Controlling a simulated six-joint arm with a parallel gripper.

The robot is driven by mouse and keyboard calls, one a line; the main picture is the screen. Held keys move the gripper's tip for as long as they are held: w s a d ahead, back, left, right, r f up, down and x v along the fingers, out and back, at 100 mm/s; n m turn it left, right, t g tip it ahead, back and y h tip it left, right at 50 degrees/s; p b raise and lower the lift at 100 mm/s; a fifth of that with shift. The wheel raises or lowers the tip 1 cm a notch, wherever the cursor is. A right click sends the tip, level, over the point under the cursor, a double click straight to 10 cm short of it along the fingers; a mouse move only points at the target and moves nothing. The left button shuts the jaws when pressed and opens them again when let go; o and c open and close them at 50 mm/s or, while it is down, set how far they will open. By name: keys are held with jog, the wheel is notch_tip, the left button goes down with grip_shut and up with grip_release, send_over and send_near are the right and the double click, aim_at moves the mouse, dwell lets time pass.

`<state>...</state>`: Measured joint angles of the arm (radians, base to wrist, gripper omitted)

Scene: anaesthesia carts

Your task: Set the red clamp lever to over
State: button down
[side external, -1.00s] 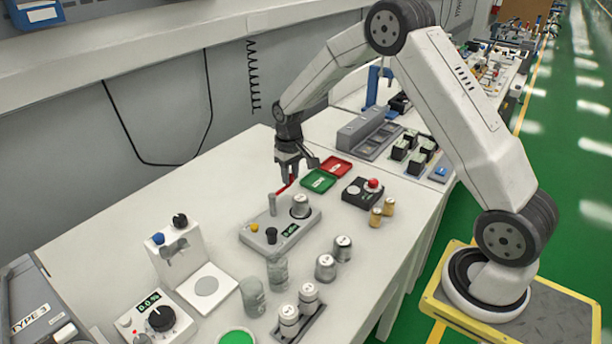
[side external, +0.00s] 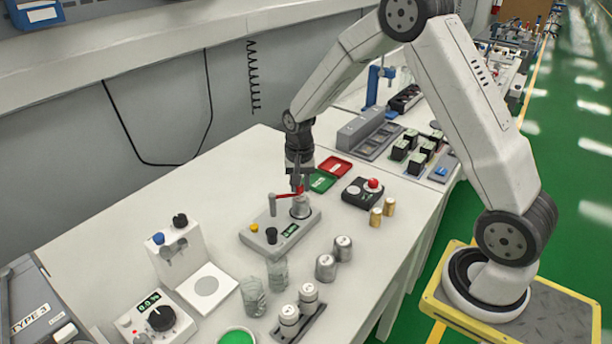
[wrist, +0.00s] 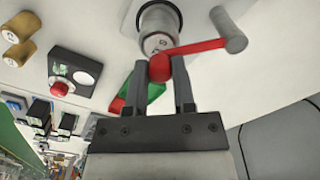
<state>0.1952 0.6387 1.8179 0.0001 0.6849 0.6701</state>
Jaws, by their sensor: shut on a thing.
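The red clamp lever (side external: 287,195) pivots on a grey post (side external: 272,206) at the back of a grey fixture base (side external: 258,244). It reaches right from the post, and its free end lies above the silver cylinder (side external: 300,210) on the fixture. In the wrist view the lever (wrist: 205,46) crosses the near edge of the cylinder's top (wrist: 158,28). Its red ball end sits between the two fingers of my gripper (wrist: 159,68). My gripper (side external: 298,189) points down and is shut on the lever. Its fingertips partly hide the ball in the side view.
Green (side external: 322,182) and red (side external: 335,165) trays lie behind the fixture. A black box with a red button (side external: 362,191) and brass cylinders (side external: 388,206) stand to the right. Silver weights (side external: 326,267) and glass jars (side external: 253,296) stand in front.

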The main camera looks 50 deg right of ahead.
dwell(0.4)
jog(key=shift+c, duration=2.2)
grip_release()
jog(key=shift+r, duration=3.95)
jog(key=shift+s, duration=0.1)
jog(key=s+a+f+n+t, duration=0.1)
jog(key=s+a+n, duration=0.3)
jog(key=s, duration=0.4)
jog(key=s+a+f+n+t, duration=0.1)
jog(key=s+a+n, duration=0.3)
jog(key=s+n, duration=0.2)
jog(key=shift+s+a+t, duration=0.3)
jog(key=shift+s+a, duration=0.05)
jog(key=shift+s, duration=0.65)
